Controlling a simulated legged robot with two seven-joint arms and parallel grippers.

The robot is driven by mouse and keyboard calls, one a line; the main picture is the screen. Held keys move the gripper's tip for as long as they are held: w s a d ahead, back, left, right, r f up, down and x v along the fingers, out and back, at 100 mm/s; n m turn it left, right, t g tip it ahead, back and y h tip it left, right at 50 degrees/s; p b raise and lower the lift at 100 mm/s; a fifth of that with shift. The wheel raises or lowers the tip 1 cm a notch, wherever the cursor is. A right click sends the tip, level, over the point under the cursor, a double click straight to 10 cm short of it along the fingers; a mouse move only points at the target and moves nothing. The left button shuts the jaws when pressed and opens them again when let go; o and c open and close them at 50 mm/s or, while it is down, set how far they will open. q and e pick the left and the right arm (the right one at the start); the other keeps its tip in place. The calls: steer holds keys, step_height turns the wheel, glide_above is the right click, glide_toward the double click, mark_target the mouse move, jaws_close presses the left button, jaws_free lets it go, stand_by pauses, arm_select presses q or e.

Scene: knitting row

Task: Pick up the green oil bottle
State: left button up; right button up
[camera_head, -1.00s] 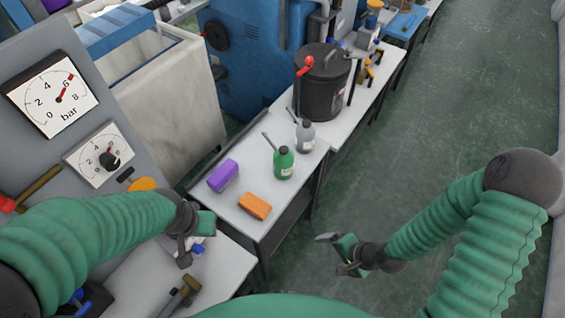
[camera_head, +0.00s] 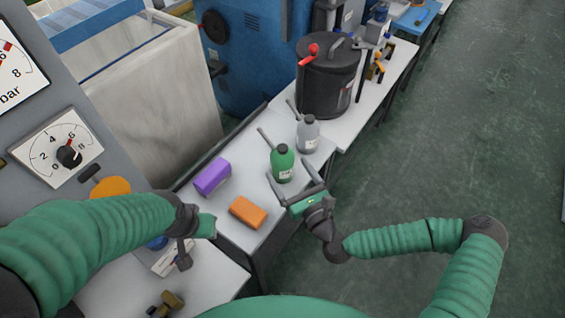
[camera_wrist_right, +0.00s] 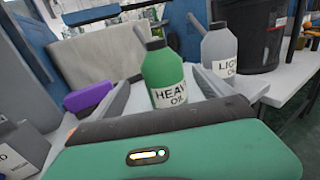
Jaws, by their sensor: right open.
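The green oil bottle (camera_head: 282,165) with a dark cap and a grey spout stands upright on the white table. In the right wrist view the bottle (camera_wrist_right: 165,75) reads "HEAVY OIL" and stands ahead of the palm, between the two fingers. My right gripper (camera_head: 295,179) is open, with its fingers pointing at the bottle; I cannot tell if either finger touches it. My left gripper (camera_head: 190,248) hangs over the nearer table at the left; its jaws are not clear.
A grey oil bottle (camera_head: 307,134) stands just behind the green one. A purple block (camera_head: 212,176) and an orange block (camera_head: 248,212) lie to its left and front. A black pot (camera_head: 328,80) stands farther back. The floor on the right is clear.

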mark_target(282, 156)
steer(key=x, duration=0.6)
steer(key=shift+w+d+r, duration=0.15)
steer(key=shift+d+r, duration=0.05)
steer(key=shift+r, duration=0.15)
steer(key=c, duration=1.8)
